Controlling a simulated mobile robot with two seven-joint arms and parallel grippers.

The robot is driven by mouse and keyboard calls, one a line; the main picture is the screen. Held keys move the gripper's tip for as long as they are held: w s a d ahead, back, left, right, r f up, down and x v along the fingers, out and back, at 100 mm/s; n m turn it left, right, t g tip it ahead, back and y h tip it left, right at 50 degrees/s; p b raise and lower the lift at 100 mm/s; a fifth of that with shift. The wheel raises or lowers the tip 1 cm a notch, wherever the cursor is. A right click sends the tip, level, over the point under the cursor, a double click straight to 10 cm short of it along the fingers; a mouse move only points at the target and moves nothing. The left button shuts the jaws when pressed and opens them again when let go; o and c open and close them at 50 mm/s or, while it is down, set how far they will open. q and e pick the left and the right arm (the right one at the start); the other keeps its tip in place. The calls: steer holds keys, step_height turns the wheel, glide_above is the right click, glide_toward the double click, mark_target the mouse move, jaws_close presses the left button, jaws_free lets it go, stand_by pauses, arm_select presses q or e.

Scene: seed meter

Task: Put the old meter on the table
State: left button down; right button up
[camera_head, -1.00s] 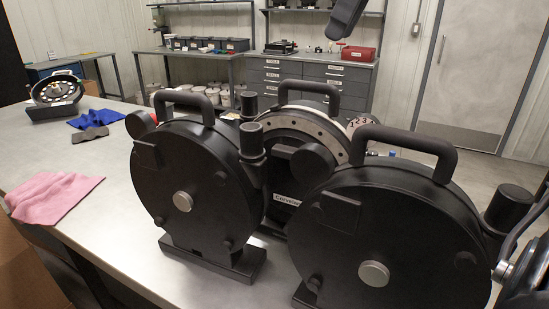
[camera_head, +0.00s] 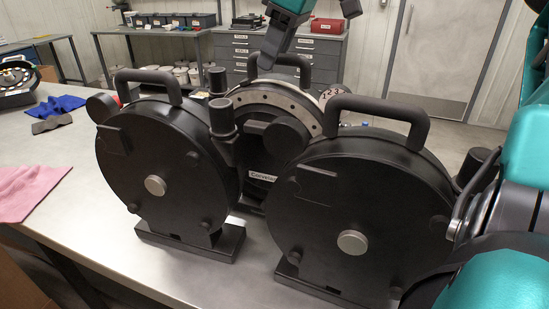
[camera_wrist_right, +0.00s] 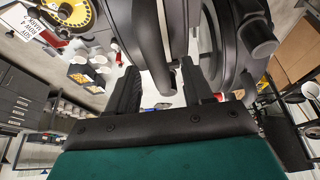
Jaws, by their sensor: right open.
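Three round black meters with top handles stand close together: a left one (camera_head: 165,150), a right one (camera_head: 365,230) and a rear middle one with a pale drilled rim (camera_head: 290,97) and a "Corvelo" label. I cannot tell which is the old one. My right gripper (camera_head: 268,57) reaches down from the top, beside the rear meter's handle (camera_head: 303,66). My left gripper is out of view.
The metal table (camera_head: 75,195) is bare at left, apart from a pink cloth (camera_head: 28,190), a blue cloth (camera_head: 57,105), a grey piece (camera_head: 50,124) and a round device (camera_head: 18,82) at the far left. Drawer cabinets (camera_head: 315,62) stand behind.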

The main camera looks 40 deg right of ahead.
steer(key=shift+x, duration=0.85)
steer(key=shift+c, duration=0.2)
jaws_close()
stand_by(0.5)
steer(key=shift+r, duration=0.3)
steer(key=shift+w, duration=0.15)
